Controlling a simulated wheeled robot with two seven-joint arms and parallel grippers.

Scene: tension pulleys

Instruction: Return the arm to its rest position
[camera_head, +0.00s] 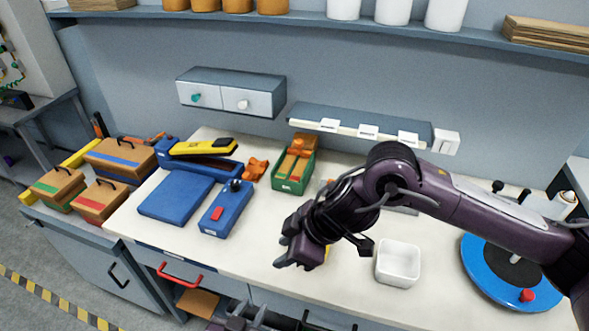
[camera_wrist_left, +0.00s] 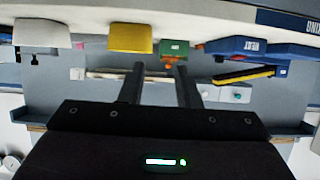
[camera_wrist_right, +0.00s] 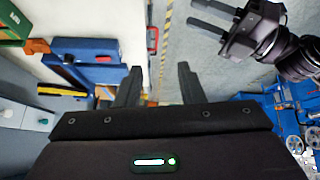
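My right arm (camera_head: 450,200) reaches in from the right across the workbench. My right gripper (camera_head: 283,252) is over the front part of the bench. In the right wrist view its two fingers (camera_wrist_right: 160,85) stand apart with nothing between them. My left gripper (camera_head: 240,318) is low at the bottom edge, in front of the bench. In the left wrist view its fingers (camera_wrist_left: 161,82) are also apart and empty. The left gripper also shows in the right wrist view (camera_wrist_right: 208,18), with its fingers parted. Most of my left arm is out of the head view.
On the workbench (camera_head: 235,257) stand a white bin (camera_head: 398,266), a blue turntable (camera_head: 480,262), a blue box with a red button (camera_head: 217,212), a blue panel (camera_head: 175,197) and a green tray (camera_head: 293,184). An open drawer (camera_head: 200,303) juts out near my left gripper. A shelf (camera_head: 290,20) runs above.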

